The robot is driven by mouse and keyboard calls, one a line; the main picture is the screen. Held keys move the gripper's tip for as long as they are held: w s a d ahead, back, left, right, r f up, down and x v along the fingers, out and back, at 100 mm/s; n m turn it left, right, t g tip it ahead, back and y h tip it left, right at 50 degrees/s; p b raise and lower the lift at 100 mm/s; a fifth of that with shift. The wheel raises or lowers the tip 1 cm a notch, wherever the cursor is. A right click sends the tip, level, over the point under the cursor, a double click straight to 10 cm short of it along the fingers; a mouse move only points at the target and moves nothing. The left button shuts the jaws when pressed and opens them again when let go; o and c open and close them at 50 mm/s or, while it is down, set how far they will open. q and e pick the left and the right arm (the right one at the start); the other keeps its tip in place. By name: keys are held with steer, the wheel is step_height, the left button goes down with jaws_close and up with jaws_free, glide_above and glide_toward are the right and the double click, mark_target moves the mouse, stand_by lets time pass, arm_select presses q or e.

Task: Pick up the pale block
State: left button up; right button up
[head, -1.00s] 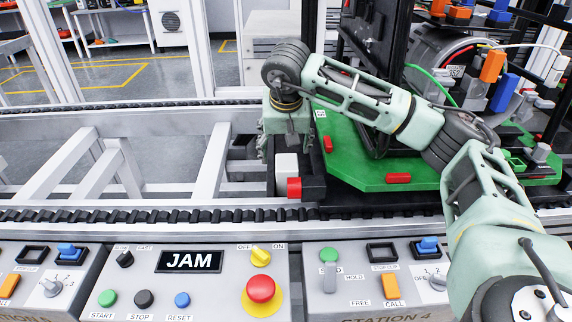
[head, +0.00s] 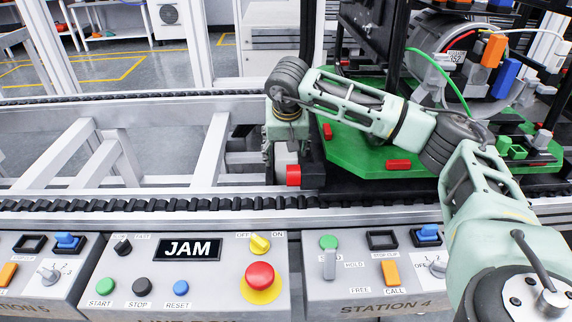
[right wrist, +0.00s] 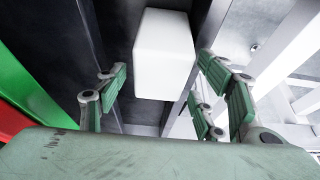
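My left gripper is not in view.
A green pallet plate (head: 360,165) with red tabs and a dark upright frame is right of the block. The conveyor's near rail (head: 150,204) runs in front. A control panel with a JAM sign (head: 187,249) is nearest. The conveyor gap left of the block is open.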

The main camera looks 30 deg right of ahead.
steer(key=shift+r, duration=0.1)
jaws_close()
stand_by(0.3)
